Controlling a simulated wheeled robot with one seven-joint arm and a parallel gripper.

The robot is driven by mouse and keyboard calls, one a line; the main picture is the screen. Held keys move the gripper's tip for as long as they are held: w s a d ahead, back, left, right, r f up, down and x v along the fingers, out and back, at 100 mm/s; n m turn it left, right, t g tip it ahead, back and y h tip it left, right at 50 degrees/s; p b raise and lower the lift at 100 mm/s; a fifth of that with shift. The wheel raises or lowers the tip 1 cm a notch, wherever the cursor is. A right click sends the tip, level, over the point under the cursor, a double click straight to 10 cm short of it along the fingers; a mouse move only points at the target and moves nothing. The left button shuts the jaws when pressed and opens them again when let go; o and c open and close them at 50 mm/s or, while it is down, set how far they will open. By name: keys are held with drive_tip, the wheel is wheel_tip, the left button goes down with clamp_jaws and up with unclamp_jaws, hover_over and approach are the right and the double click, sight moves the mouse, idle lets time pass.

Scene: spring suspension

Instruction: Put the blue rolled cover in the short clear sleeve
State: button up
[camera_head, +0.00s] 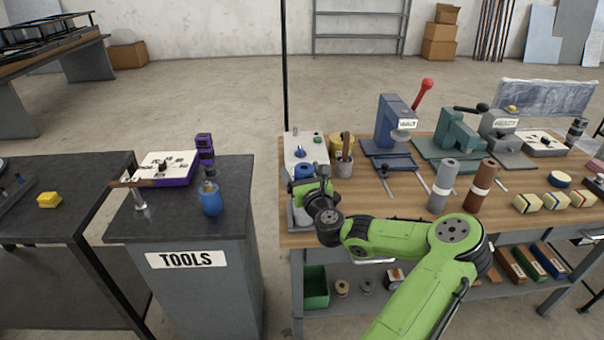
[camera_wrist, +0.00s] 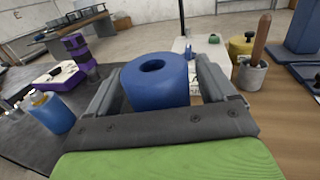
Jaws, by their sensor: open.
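A blue roll (camera_head: 304,171) with a hole in its top, which looks like the blue rolled cover, stands at the left end of the wooden bench. In the wrist view the blue roll (camera_wrist: 150,88) stands upright between the two fingers of my gripper (camera_wrist: 158,84). In the head view my gripper (camera_head: 308,192) is at the roll, partly hidden by my wrist. The fingers are open, one on each side; I cannot tell whether either touches the roll. I cannot make out a short clear sleeve in either view.
A yellow container (camera_head: 341,143) and a grey pot (camera_head: 344,168) with a brown handle stand just right of the roll. A blue press (camera_head: 395,120), a grey roll (camera_head: 443,185) and a brown roll (camera_head: 481,187) stand farther right. A blue bottle (camera_head: 210,199) stands on the TOOLS cabinet.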

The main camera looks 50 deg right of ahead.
drive_tip(key=shift+r, duration=0.1)
drive_tip(key=shift+s+a, duration=0.15)
drive_tip(key=shift+s, duration=0.1)
drive_tip(key=b+v, duration=0.3)
drive_tip(key=v, duration=0.8)
drive_tip(key=w+a+f+n+y, duration=0.5)
drive_tip(key=w+a+n+y, duration=0.35)
drive_tip(key=a+n, duration=0.3)
drive_tip(key=a+f+n+g+y, duration=0.2)
drive_tip(key=a+f+n+g, duration=0.1)
drive_tip(key=a+n, duration=0.4)
drive_tip(key=a+f+n+g+y, duration=0.2)
drive_tip(key=a+f+n+g, duration=0.15)
drive_tip(key=a+n, duration=0.35)
drive_tip(key=s+a+r+n+g+h, duration=0.1)
drive_tip(key=s+a+r+n, duration=0.3)
drive_tip(key=s+r+n, duration=0.3)
drive_tip(key=s+a+r+n+g+h, duration=0.1)
drive_tip(key=s+a+r+n, duration=0.4)
drive_tip(key=s+n, duration=0.5)
wheel_tip(320, 180, up, 2)
drive_tip(key=shift+s+r+g, duration=0.1)
drive_tip(key=shift+s+g, duration=0.2)
drive_tip(key=shift+g, duration=0.15)
